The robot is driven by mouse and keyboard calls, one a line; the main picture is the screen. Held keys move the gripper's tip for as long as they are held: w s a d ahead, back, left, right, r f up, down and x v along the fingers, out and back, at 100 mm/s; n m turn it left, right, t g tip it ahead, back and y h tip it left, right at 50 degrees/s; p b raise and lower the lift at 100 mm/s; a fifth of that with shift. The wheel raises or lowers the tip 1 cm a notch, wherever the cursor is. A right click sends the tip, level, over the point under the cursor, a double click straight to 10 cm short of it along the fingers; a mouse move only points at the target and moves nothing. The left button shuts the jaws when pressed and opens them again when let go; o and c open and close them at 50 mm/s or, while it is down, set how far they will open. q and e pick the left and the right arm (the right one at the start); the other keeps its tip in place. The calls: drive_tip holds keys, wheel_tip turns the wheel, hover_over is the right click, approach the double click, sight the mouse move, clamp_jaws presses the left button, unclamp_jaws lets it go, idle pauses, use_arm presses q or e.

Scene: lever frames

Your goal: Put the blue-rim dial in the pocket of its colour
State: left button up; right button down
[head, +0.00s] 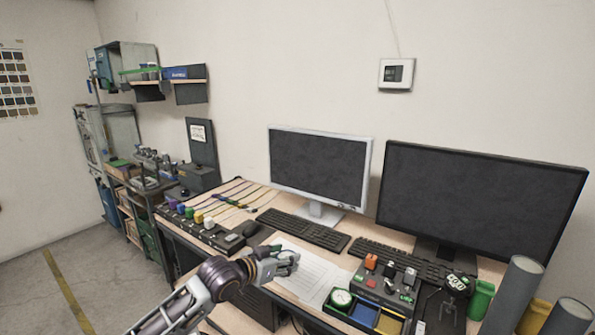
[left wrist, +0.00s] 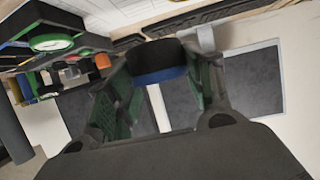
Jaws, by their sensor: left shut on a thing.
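My left gripper (head: 286,260) is shut on the blue-rim dial, above the white paper in the head view. In the left wrist view the blue-rim dial (left wrist: 158,62), dark with a blue band, sits between the green-padded fingers. In the head view the gripper mostly hides it. The pocket tray (head: 347,318) is at the front, right of the gripper. Its blue pocket (head: 364,314) looks empty, between the green dial (head: 341,298) and the yellow pocket (head: 389,323). The green dial also shows in the left wrist view (left wrist: 50,43). My right gripper is not in view.
A control box (head: 383,285) with an orange knob and several switches stands behind the tray. Keyboards (head: 303,230) and two monitors (head: 318,168) are at the back. Grey cylinders (head: 514,292) stand at the right. The paper (head: 312,275) leaves clear room left of the tray.

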use_arm(q)
drive_tip(key=w+a+r+n+t+y, duration=0.2)
drive_tip(key=w+a+r+n+y, duration=0.15)
drive_tip(key=a+r, duration=0.45)
drive_tip(key=s+a+r+n+y, duration=0.3)
drive_tip(key=a, duration=0.2)
drive_tip(key=s+a+f, duration=0.1)
drive_tip(key=s+f, duration=0.2)
drive_tip(key=f, duration=0.4)
drive_tip(key=s+a+f+y, duration=0.1)
drive_tip(key=s+f, duration=0.3)
drive_tip(key=f, duration=0.4)
drive_tip(key=s+a+f+n+t, duration=0.1)
drive_tip(key=s+a+f, duration=0.1)
drive_tip(key=s+f, duration=0.2)
wheel_tip(320, 180, down, 3)
drive_tip(key=shift+a+f+y, duration=0.15)
drive_tip(key=shift+a+y, duration=0.2)
